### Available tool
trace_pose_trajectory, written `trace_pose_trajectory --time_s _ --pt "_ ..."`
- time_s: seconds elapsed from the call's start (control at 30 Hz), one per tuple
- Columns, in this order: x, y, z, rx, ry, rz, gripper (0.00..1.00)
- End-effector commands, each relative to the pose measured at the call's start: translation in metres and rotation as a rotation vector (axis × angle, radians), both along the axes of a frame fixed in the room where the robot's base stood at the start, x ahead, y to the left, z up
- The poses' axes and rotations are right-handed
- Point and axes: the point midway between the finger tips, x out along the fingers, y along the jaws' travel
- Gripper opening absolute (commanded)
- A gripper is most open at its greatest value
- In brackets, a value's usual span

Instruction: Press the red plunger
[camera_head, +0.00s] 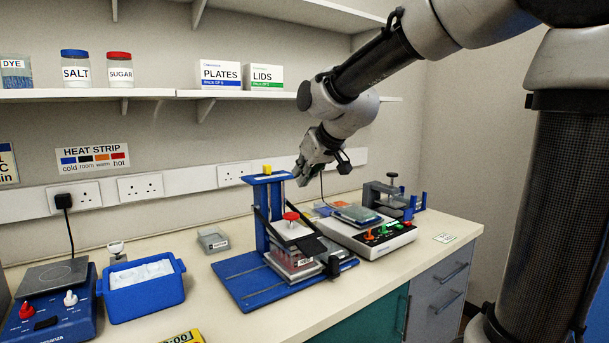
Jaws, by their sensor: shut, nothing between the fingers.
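The red plunger (291,216) is a round red knob on top of a pipetting device in a blue stand (262,225), right of the centre of the bench. A white plate lies just under the knob, with dark arms beside it and a block with reddish contents below. My gripper (303,176) is shut and empty. It hangs above the red plunger and slightly to its right in the picture, clearly apart from it. The wrist partly hides the fingertips, and the depth between gripper and plunger is hard to judge.
A white device with coloured knobs (385,238) stands close right of the stand, with a dark clamp-like device (385,196) behind. A shelf (140,93) runs along the wall.

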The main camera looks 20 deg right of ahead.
Motion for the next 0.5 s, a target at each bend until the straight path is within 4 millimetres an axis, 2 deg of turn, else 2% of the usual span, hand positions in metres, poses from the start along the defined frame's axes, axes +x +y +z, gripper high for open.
trace_pose_trajectory --time_s 0.03,0.3,0.5 --pt "0.007 0.003 -0.01 -0.001 0.005 0.001 0.0" --pt "0.044 0.015 -0.05 0.0 0.003 -0.001 0.0" --pt "0.042 0.014 -0.076 0.002 0.002 -0.001 0.0"
